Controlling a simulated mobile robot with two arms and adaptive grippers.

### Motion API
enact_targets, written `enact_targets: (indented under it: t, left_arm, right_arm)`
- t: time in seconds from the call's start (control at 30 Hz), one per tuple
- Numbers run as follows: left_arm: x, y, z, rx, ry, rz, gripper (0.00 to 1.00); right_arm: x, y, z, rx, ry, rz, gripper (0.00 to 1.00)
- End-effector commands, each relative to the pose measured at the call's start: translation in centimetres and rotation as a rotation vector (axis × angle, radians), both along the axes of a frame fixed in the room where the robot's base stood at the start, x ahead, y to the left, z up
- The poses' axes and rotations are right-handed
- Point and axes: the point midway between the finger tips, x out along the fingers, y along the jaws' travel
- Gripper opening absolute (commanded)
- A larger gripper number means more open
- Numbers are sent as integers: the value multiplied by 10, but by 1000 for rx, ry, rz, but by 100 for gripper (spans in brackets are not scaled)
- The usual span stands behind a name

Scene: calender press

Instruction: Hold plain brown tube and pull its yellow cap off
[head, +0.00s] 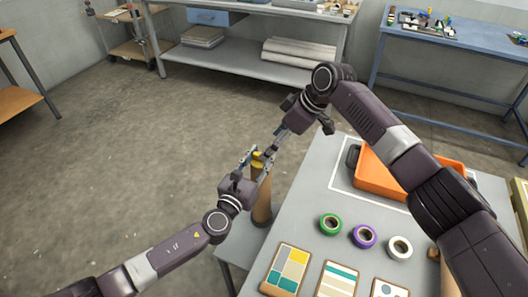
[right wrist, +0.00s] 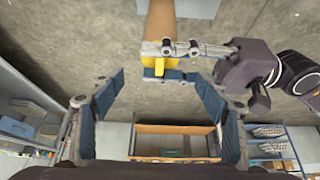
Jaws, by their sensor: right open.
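The plain brown tube (head: 262,205) is roughly upright at the table's left edge, with its yellow cap (head: 258,160) on the upper end. My left gripper (head: 256,163) has its fingers on both sides of the tube just by the cap and appears shut on it. My right gripper (head: 268,153) is open and empty, close to the cap on its upper right. In the right wrist view its blue fingers (right wrist: 158,95) are wide apart. The cap (right wrist: 160,65) shows beyond them, partly covered by the left gripper's fingers, and the tube (right wrist: 160,18) runs to the top edge.
The grey table (head: 300,205) holds an orange bin (head: 380,180), green (head: 330,224), purple (head: 365,236) and white (head: 399,247) tape rolls, and several pattern cards at the front. A shelf bench (head: 250,70) and blue bench (head: 440,40) stand behind. The floor at left is clear.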

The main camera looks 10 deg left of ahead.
Motion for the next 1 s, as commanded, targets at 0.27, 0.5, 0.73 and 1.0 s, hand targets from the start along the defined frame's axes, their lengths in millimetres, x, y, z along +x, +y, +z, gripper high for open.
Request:
enact_targets:
  t: [0.27, 0.5, 0.73, 1.0]
  left_arm:
    - [0, 0, 0, 0, 0, 0, 13]
    - [0, 0, 0, 0, 0, 0, 13]
    - [0, 0, 0, 0, 0, 0, 13]
    - [0, 0, 0, 0, 0, 0, 13]
  right_arm:
    - [5, 26, -46, -1, 1, -2, 68]
    - [7, 36, -63, 0, 0, -2, 68]
    - [8, 38, -68, -1, -1, -3, 68]
    - [8, 38, -68, 0, -2, -2, 61]
